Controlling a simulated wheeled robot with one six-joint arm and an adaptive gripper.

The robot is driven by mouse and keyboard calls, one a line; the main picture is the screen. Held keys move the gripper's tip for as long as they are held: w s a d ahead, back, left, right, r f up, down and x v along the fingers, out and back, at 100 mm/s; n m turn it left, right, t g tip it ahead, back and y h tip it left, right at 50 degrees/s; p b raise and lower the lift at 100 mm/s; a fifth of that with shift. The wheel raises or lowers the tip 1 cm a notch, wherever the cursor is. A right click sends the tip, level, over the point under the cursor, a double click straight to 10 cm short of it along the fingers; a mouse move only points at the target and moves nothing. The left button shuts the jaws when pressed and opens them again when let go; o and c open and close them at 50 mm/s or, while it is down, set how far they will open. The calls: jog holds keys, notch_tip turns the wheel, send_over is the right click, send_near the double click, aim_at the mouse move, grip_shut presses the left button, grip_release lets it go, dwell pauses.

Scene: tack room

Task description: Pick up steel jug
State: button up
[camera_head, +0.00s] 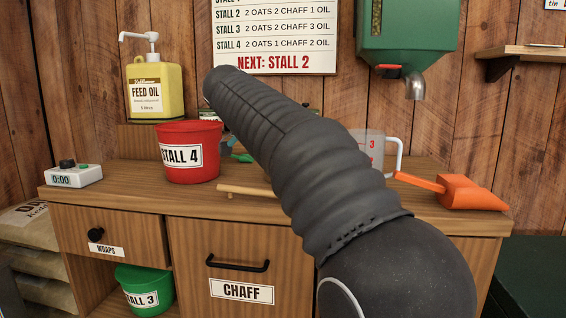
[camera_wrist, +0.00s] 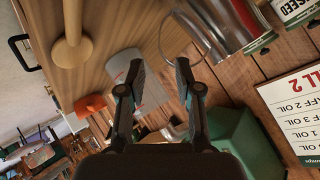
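The steel jug (camera_wrist: 222,25) shows in the wrist view at the top, right of centre, as a shiny metal cylinder with a thin looped handle on its left side. It lies beyond my fingertips and apart from them. My gripper (camera_wrist: 160,70) is open, with nothing between the fingertips. In the head view my dark sleeved arm covers the middle of the bench, and I cannot make out the steel jug or my gripper there.
A clear measuring jug (camera_head: 372,147) and orange scoop (camera_head: 468,193) sit right on the bench (camera_head: 120,188). A red Stall 4 bucket (camera_head: 190,135), a wooden stick (camera_head: 246,190), a timer (camera_head: 74,176) and feed oil (camera_head: 147,88) are left. A green dispenser (camera_head: 408,27) hangs above.

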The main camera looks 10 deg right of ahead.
jog(key=shift+x, duration=4.4)
grip_shut()
jog(key=shift+r, duration=0.1)
